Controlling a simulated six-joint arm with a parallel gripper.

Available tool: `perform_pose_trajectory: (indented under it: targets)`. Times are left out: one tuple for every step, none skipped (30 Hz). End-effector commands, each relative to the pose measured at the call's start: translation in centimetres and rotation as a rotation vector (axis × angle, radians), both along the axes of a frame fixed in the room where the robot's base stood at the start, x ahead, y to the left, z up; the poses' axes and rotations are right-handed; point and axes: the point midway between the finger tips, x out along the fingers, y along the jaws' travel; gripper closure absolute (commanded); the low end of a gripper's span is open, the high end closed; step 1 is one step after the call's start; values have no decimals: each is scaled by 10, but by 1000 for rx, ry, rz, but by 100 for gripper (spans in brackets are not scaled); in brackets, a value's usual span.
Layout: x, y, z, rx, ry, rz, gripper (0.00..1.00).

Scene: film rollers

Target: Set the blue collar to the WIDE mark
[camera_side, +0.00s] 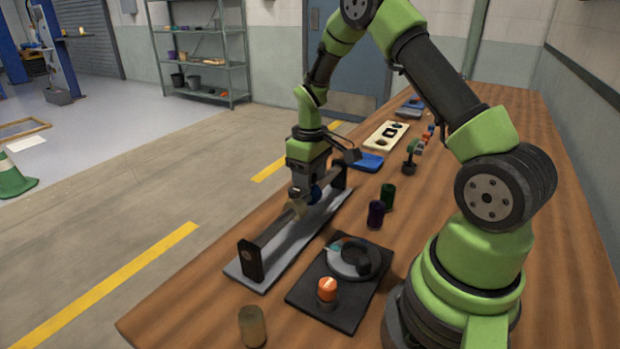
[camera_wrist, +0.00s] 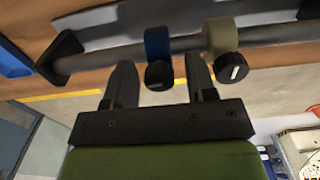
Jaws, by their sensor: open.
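The blue collar (camera_wrist: 158,44) sits around a dark rail (camera_wrist: 112,54), with a black knob (camera_wrist: 159,75) on it. A beige collar (camera_wrist: 221,36) with a white-marked black knob is just to its right in the wrist view. In the side view the blue collar (camera_side: 316,192) is partly hidden by my gripper (camera_side: 307,197), and the beige collar (camera_side: 297,208) is nearer the camera. My gripper (camera_wrist: 160,64) is open, its fingers on either side of the blue collar's knob in the wrist view. I cannot tell whether they touch. No WIDE mark is readable.
The rail stands on a grey base plate (camera_side: 243,276) between end blocks. A dark plate (camera_side: 345,310) with an orange knob (camera_side: 327,289) lies nearby.

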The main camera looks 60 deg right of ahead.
Motion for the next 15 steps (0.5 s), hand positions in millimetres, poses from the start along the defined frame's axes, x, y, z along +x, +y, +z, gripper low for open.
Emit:
perform_pose_trajectory:
  targets:
    - [0, 0, -2, 1, 1, -1, 49]
    - [0, 0, -3, 1, 1, -1, 49]
    - [0, 0, -4, 1, 0, -1, 49]
    - [0, 0, -4, 1, 0, -1, 49]
    - [0, 0, -4, 1, 0, -1, 49]
    - [0, 0, -4, 1, 0, -1, 49]
    - [0, 0, -4, 0, 0, -1, 49]
    - [0, 0, -4, 0, 0, -1, 49]
    - [0, 0, -4, 0, 0, -1, 49]
    - [0, 0, -4, 0, 0, -1, 54]
    - [0, 0, -3, 0, 0, -1, 60]
    - [0, 0, -3, 0, 0, -1, 70]
    - [0, 0, -3, 0, 0, -1, 76]
    - [0, 0, -3, 0, 0, -1, 83]
    - [0, 0, -3, 0, 0, -1, 93]
